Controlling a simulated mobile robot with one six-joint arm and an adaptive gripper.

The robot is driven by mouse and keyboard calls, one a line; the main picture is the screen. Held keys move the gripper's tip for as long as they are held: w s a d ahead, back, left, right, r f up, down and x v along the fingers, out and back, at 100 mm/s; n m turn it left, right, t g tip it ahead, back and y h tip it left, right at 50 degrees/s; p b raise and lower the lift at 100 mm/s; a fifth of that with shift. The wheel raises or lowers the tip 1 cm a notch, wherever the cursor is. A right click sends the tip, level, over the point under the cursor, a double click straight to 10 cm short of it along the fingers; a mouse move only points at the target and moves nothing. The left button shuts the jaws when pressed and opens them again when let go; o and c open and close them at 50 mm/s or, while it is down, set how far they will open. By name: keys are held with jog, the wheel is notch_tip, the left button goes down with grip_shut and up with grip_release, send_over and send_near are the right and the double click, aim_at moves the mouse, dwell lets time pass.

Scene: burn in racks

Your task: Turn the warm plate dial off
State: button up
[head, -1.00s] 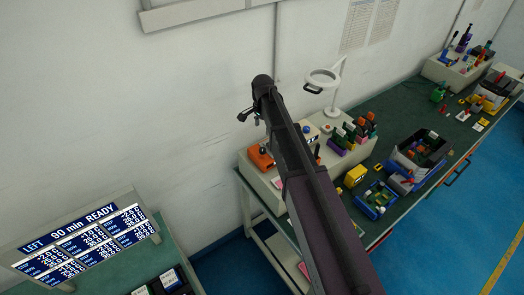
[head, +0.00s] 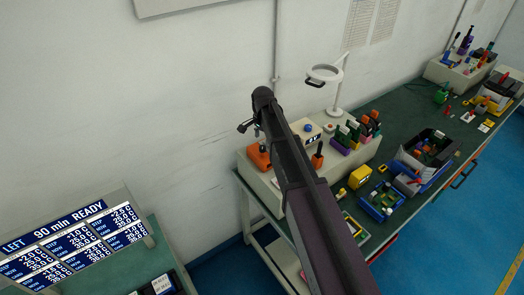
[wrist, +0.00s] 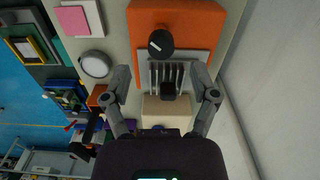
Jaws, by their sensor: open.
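The black dial (wrist: 160,43) with a white pointer mark is on an orange unit (wrist: 190,22) at the top of the wrist view. The pointer slants toward the upper left of that view. Below the dial is a grey ribbed part with a small black block (wrist: 168,90). My gripper (wrist: 162,82) is open and empty, its two fingers apart on either side of the ribbed part, with the dial beyond the fingertips. In the head view my gripper (head: 252,125) is above the orange unit (head: 257,156), which sits at the left end of the bench shelf. The dial's markings cannot be read.
The green bench (head: 405,112) holds bins and small parts. A display panel (head: 70,240) reading READY stands at lower left. The pale wall is close behind the orange unit.

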aim_at(262, 147)
jog(key=shift+f+b, duration=1.95)
jog(key=shift+f, duration=0.25)
grip_shut()
